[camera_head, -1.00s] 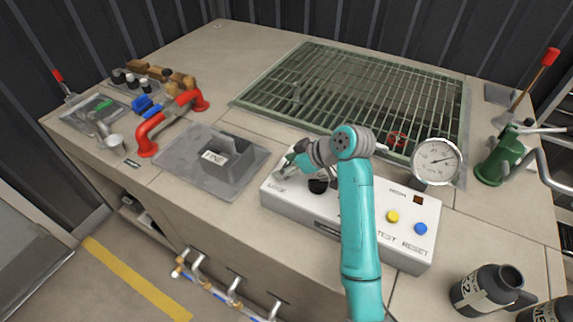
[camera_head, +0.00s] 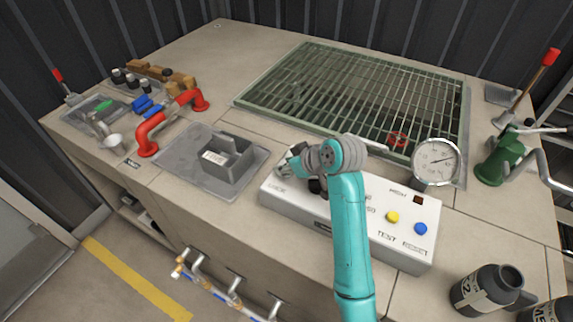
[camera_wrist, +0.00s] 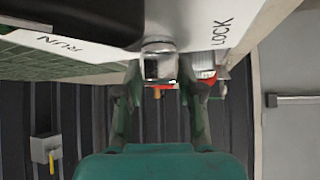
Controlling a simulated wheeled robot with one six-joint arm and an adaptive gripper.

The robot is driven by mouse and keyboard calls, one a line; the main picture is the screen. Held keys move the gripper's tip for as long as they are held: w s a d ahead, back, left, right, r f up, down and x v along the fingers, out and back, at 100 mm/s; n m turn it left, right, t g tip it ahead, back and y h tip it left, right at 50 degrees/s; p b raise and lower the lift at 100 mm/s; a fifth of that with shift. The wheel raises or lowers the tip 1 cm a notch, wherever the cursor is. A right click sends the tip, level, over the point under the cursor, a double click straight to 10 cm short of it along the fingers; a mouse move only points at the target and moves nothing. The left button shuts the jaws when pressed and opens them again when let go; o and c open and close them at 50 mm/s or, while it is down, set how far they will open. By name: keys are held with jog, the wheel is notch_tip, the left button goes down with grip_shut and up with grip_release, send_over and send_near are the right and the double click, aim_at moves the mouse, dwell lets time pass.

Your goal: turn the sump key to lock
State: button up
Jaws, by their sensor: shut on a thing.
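The sump key (camera_wrist: 160,64) shows in the wrist view as a small silvery block between my two fingers, beside a large black part. The LOCK lettering (camera_wrist: 221,33) is close to its right and the RUN lettering (camera_wrist: 60,43) is farther to its left. My gripper (camera_wrist: 160,82) is shut on the key. In the head view my gripper (camera_head: 286,165) is at the left end of the white control panel (camera_head: 300,203), and hides the key there. The exact angle of the key cannot be told.
The panel carries a yellow button (camera_head: 392,216) and a blue button (camera_head: 421,228). A round gauge (camera_head: 436,161) stands behind its right end. A grey tray with a box (camera_head: 228,160) lies to the left.

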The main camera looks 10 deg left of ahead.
jog(key=m+t+h, duration=0.1)
jog(key=m+h, duration=0.1)
jog(key=m, duration=0.1)
jog(key=m+t+h, duration=0.2)
jog(key=m, duration=0.2)
jog(key=shift+a+h, duration=0.1)
jog(key=shift+h, duration=0.2)
jog(key=m+h, duration=0.3)
jog(key=m, duration=0.1)
jog(key=shift+m+t, duration=0.4)
jog(key=shift+m+h, duration=1.3)
jog(key=shift+m, duration=0.1)
jog(key=shift+g, duration=0.3)
jog(key=o, duration=1.1)
jog(key=shift+o, duration=0.2)
